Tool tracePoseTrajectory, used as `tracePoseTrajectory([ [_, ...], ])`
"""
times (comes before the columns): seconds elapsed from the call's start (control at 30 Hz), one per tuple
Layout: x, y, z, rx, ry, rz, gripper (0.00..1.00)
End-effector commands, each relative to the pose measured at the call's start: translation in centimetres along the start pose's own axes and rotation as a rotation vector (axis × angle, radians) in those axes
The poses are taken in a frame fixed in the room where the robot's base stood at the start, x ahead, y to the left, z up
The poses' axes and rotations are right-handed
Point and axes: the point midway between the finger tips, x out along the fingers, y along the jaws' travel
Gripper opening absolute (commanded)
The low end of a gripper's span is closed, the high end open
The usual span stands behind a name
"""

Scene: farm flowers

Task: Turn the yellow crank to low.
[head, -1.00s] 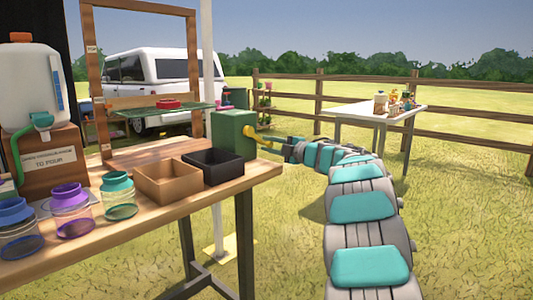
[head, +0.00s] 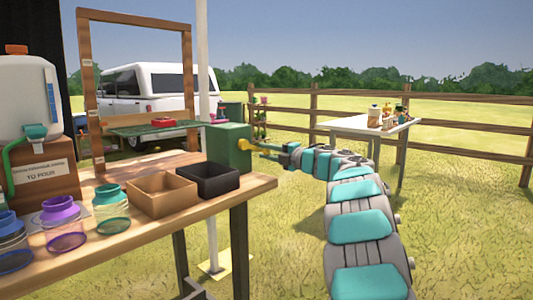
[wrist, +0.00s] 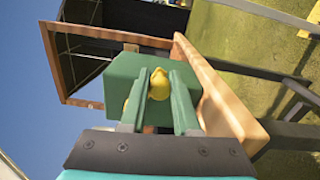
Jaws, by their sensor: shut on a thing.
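The yellow crank (head: 246,145) is on the right side of a green box (head: 226,147) at the right end of the wooden workbench. My gripper (head: 282,155) reaches it from the right. In the wrist view, the crank's rounded yellow end (wrist: 158,85) lies between the two green fingers of my gripper (wrist: 159,100), against the green box (wrist: 125,80). My gripper is shut on the crank. No low mark is readable in either view, and the fingers hide part of the crank.
A wooden frame (head: 86,100) with a green platform (head: 130,130) and a red object (head: 164,121) stands behind. Brown (head: 160,200) and black (head: 208,185) boxes and several jars occupy the workbench (head: 175,232). A white table (head: 350,124) stands behind my arm. Open grass lies right.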

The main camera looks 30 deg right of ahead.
Motion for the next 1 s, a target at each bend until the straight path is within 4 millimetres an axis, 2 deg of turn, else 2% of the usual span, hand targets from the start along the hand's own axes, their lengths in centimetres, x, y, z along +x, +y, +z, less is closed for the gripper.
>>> tracePoseTrajectory([
  [0.03,0.1,0.0,-0.2,-0.003,0.005,-0.002,0.0],
  [0.07,0.1,0.0,-0.2,-0.003,0.006,-0.002,0.31],
  [0.3,0.1,0.0,-0.1,-0.001,0.003,-0.001,0.58],
  [0.67,-0.3,0.0,0.0,0.0,0.0,-0.001,0.59],
  [0.87,-2.2,0.0,0.0,-0.002,-0.001,-0.001,0.59],
  [1.0,-4.6,-0.2,0.0,0.002,-0.001,-0.002,0.59],
])
